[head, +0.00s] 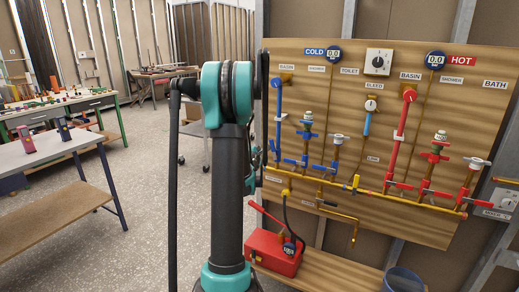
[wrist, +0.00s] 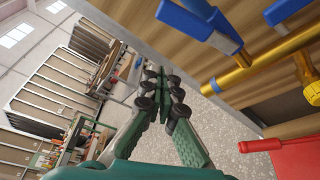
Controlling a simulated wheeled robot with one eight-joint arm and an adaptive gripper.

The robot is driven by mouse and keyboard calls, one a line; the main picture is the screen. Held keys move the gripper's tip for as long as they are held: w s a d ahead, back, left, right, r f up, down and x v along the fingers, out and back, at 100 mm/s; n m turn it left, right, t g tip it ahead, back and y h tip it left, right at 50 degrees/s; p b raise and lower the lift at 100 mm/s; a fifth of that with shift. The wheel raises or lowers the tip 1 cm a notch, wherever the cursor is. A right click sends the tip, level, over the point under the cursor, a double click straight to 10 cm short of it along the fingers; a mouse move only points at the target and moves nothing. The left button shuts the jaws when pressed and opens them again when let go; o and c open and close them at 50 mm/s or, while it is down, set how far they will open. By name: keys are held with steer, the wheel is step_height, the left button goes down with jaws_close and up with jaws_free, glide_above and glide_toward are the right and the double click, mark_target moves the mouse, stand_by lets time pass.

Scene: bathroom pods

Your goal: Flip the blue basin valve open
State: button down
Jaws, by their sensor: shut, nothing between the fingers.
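The blue basin valve is on the left, cold side of the wooden board, below the left Basin label. Its blue lever (head: 272,146) shows at the lower end of the blue pipe (head: 278,108), just right of my arm. In the wrist view a blue lever (wrist: 205,22), seemingly the same one, stands on a brass pipe (wrist: 262,62) at the upper right. My gripper (wrist: 163,80) is shut and empty, to the left of that lever and apart from it. In the head view my arm hides most of the gripper.
The wooden board (head: 345,205) carries other blue and red levers and a yellow pipe. A grey table (head: 60,150) stands at left. The floor between is open.

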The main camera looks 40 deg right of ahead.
steer(key=f+v, duration=0.1)
steer(key=v, duration=0.5)
steer(key=shift+s+a+r, duration=0.2)
steer(key=shift+a+r, duration=0.1)
steer(key=shift+r, duration=0.05)
